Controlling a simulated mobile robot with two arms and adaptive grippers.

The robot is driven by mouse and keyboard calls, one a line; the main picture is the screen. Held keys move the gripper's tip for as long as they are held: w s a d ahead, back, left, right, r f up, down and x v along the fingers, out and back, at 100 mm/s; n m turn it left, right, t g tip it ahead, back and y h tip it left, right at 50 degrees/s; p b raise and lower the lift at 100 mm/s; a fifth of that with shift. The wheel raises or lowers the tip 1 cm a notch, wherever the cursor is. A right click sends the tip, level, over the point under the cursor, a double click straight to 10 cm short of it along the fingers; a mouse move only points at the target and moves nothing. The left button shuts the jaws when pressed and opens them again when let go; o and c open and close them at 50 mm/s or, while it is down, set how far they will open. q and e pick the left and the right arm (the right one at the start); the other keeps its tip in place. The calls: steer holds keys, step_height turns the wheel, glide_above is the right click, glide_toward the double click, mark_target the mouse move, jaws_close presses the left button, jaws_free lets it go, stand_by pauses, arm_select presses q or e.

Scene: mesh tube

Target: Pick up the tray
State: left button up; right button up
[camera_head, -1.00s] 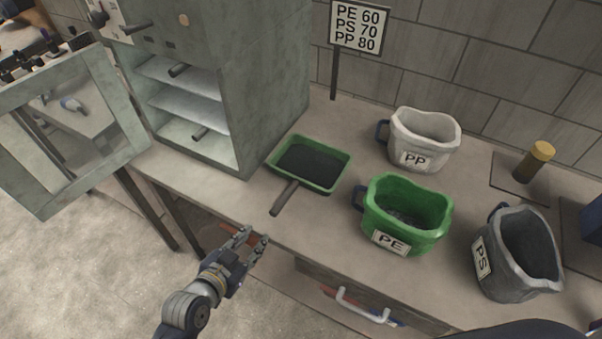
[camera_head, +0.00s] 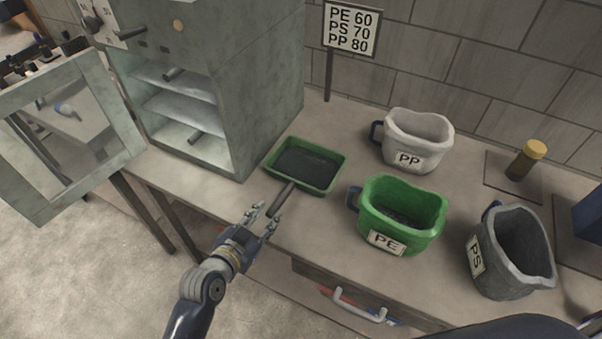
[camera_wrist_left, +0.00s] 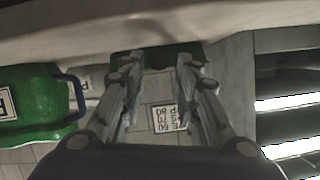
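The green tray (camera_head: 327,182) lies on the table with dark material inside. Its dark handle (camera_head: 282,198) points toward the table's front edge. My left gripper (camera_head: 268,216) is open, with its fingertips close to the handle's free end in the head view; I cannot tell whether they touch it. In the left wrist view, my left gripper (camera_wrist_left: 160,75) shows its two fingers spread apart. Part of the green tray (camera_wrist_left: 188,49) shows beyond them, partly hidden by the fingers. My right gripper is not in view.
A green PE bin (camera_head: 428,222) stands right of the tray, with a white PP bin (camera_head: 428,140) behind it and a grey PS bin (camera_head: 507,282) farther right. An open cabinet (camera_head: 255,90) stands left of the tray.

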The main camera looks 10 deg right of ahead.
mark_target(272, 210)
arm_select(q)
steer(key=shift+p+x, duration=0.35)
steer(key=shift+x, duration=2)
steer(key=shift+s, duration=0.15)
jaws_close()
steer(key=shift+r, duration=0.15)
